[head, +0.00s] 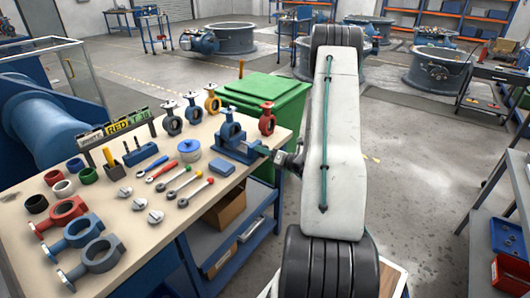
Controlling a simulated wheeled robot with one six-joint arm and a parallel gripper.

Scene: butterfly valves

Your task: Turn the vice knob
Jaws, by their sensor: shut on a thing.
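The blue vice (232,143) is fixed at the right edge of the workbench (150,222), with a blue valve body (231,128) standing in its jaws. My arm reaches over from the right. My gripper (272,154) is at the vice's right end, where the knob is, and is shut on it. The knob itself is mostly hidden by the gripper fingers, and its turn angle cannot be told.
A red valve (267,119) stands just behind the gripper. A green bin (285,95) is behind the bench. Open floor (420,180) lies to the right, with a shelf rack (500,235) beyond.

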